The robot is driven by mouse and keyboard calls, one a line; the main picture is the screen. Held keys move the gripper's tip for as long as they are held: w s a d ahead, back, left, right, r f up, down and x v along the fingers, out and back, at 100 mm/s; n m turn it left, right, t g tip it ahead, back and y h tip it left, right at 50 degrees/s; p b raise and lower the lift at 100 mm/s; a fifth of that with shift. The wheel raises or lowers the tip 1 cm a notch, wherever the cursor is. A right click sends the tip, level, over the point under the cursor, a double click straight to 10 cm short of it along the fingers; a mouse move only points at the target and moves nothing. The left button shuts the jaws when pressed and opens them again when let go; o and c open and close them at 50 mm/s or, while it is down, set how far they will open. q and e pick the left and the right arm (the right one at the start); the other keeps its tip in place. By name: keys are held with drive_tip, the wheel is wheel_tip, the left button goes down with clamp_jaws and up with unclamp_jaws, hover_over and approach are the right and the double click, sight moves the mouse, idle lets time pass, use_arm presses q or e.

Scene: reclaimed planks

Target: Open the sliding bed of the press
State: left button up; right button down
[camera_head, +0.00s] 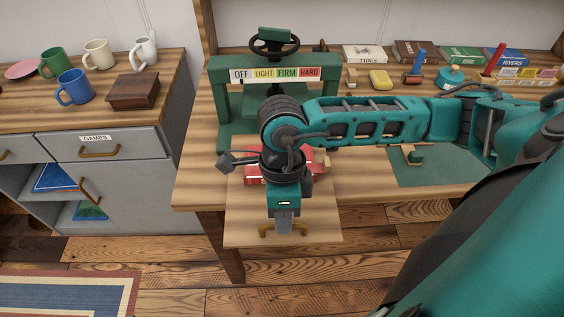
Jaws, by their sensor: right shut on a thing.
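The green press (222,98) stands on the wooden table, with a black handwheel (274,43) on top and a label strip reading OFF, LIGHT, FIRM, HARD (277,74). Its pale wooden sliding bed (243,222) sticks out toward me, past the table's front edge. A brass handle (266,231) sits near the front of the bed. My right gripper (283,228) points down and is shut on the handle. A red thing (254,176) lies on the bed, partly hidden by my right wrist. My left gripper is not in view.
Books (415,52), stamps and small coloured blocks stand at the back right of the table. A green mat (440,174) lies to the right of the bed. A grey cabinet (120,190) with mugs and a wooden box (133,91) stands at left. Open floor lies in front.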

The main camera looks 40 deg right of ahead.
drive_tip(key=shift+s+a, duration=0.1)
drive_tip(key=shift+s, duration=0.1)
drive_tip(key=c, duration=1.2)
unclamp_jaws()
drive_tip(key=shift+o, duration=0.2)
wheel_tip(320, 180, up, 13)
drive_tip(key=w+d, duration=0.1)
drive_tip(key=w, duration=0.1)
drive_tip(key=shift+d+f+p, duration=0.15)
drive_tip(key=shift+d+p, duration=0.05)
drive_tip(key=shift+p, duration=0.2)
